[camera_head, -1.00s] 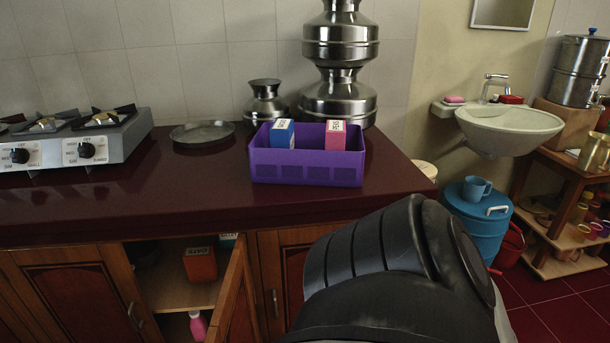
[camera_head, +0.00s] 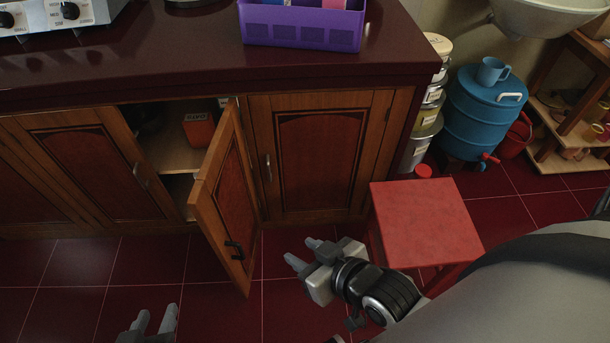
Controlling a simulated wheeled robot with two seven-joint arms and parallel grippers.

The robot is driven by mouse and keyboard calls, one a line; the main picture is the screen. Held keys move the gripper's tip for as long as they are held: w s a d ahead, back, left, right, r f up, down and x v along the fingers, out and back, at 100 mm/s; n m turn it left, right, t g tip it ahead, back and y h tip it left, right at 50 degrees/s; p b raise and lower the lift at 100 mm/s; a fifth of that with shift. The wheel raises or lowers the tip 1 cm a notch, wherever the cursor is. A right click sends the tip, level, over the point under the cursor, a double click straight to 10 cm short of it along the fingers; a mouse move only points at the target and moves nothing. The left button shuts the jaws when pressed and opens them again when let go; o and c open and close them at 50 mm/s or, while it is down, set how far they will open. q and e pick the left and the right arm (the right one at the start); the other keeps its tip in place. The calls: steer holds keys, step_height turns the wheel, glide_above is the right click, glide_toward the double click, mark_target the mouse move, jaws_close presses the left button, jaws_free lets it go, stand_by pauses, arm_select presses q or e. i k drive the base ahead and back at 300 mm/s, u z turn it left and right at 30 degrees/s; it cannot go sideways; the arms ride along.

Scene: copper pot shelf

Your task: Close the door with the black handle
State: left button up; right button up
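The wooden cabinet door (camera_head: 226,180) stands open, swung out towards me from the lower cabinet. My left gripper (camera_head: 154,321) is at the bottom edge, left of the door and low in the picture. Its two fingertips are apart with nothing seen between them; the rest of it is cut off.
An orange box (camera_head: 199,130) stands inside the open cabinet. A red stool (camera_head: 425,222) is right of my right gripper. A closed door (camera_head: 315,160) with a silver handle is beside the open one. The purple basket (camera_head: 302,27) sits on the counter. Floor before the cabinets is clear.

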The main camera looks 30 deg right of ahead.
mark_target(223, 200)
steer(key=z, duration=0.3)
steer(key=i, duration=0.5)
steer(key=k, duration=0.55)
steer(key=u, duration=1.65)
steer(key=k, duration=0.6)
steer(key=z, duration=1.45)
steer(key=i, duration=0.5)
